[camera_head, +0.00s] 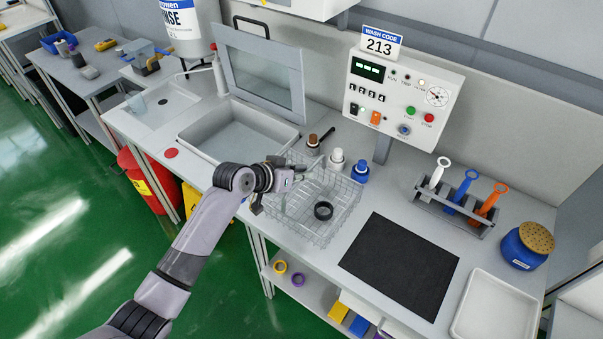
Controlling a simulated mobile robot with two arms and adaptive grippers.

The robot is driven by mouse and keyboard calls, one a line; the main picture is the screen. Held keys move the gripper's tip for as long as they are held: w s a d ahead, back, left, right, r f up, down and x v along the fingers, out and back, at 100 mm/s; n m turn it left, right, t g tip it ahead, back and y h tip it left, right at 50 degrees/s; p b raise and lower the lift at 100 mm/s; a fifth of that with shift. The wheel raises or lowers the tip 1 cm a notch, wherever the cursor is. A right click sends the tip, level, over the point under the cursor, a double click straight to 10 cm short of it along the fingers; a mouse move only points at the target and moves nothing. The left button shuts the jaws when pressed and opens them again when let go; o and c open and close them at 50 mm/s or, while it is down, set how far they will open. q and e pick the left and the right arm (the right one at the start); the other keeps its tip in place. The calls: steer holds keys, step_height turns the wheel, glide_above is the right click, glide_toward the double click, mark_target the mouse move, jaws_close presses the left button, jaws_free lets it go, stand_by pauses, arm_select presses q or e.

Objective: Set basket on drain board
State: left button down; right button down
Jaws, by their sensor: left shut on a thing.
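The wire basket (335,222) is on the counter between the sink and a flat black mat (400,265). It holds a dark ring-shaped part (323,211). My left gripper (299,171) is shut on the basket at its upper left rim. The arm reaches in from the lower left and hides part of the basket's left side. I cannot tell whether the basket touches the counter or is slightly raised. No surface is labelled as the drain board; the black mat lies to the right of the basket and is bare. My right gripper is not in view.
Behind the basket stand several small bottles (337,160) and the control panel (404,98). The open-lidded sink (210,150) is left. A rack of coloured-handled tools (455,208), a blue jar (526,246) and an empty white tray (497,308) are right.

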arm_select(q)
steer(key=shift+f, duration=0.2)
steer(key=shift+f, duration=0.15)
steer(key=c, duration=1.7)
jaws_free()
steer(key=b+v, duration=0.2)
steer(key=v, duration=1)
